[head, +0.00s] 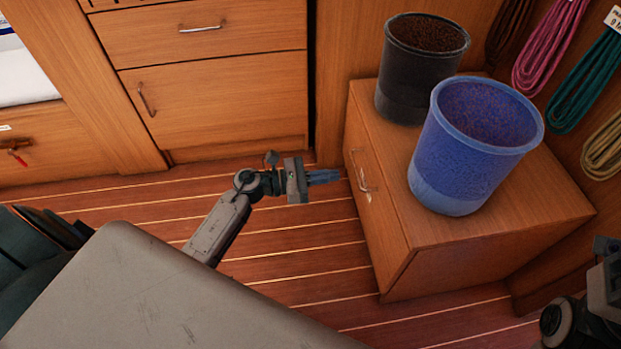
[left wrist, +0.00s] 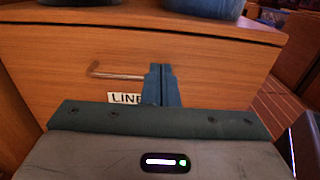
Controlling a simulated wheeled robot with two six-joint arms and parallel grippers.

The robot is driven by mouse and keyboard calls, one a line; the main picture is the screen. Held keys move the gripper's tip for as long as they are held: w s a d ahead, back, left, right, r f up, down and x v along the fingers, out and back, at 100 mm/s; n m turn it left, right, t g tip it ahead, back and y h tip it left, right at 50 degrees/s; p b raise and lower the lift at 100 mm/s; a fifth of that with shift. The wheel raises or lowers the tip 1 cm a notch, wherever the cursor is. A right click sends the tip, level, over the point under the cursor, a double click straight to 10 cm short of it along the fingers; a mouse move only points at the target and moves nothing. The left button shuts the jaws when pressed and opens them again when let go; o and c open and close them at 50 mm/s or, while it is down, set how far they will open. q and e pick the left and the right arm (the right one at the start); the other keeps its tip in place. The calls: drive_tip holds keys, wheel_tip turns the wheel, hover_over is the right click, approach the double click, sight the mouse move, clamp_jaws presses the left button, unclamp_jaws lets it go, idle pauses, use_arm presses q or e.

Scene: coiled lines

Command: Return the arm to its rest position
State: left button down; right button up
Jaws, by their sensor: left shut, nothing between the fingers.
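My left gripper (head: 324,177) is shut and empty. In the head view it hangs above the plank floor, just left of a low wooden cabinet, its fingers pointing right toward the cabinet's front. In the left wrist view its closed blue fingertips (left wrist: 160,84) stand in front of the cabinet's drawer front (left wrist: 215,70), beside a metal handle (left wrist: 115,74) and a partly hidden label (left wrist: 124,99) reading "LINE". The gap to the cabinet is hard to judge. Part of my right arm shows at the lower right edge of the head view; its fingers cannot be made out.
A blue bucket (head: 440,165) and a black bucket (head: 392,80) stand on the low cabinet (head: 540,215). Coiled lines (head: 585,75) hang on the wall at right. Wooden drawers and a cupboard (head: 220,100) line the back. Floor (head: 310,240) is clear around the left arm.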

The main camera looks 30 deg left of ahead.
use_arm(q)
drive_tip(key=shift+v, duration=2.1)
drive_tip(key=shift+r, duration=0.15)
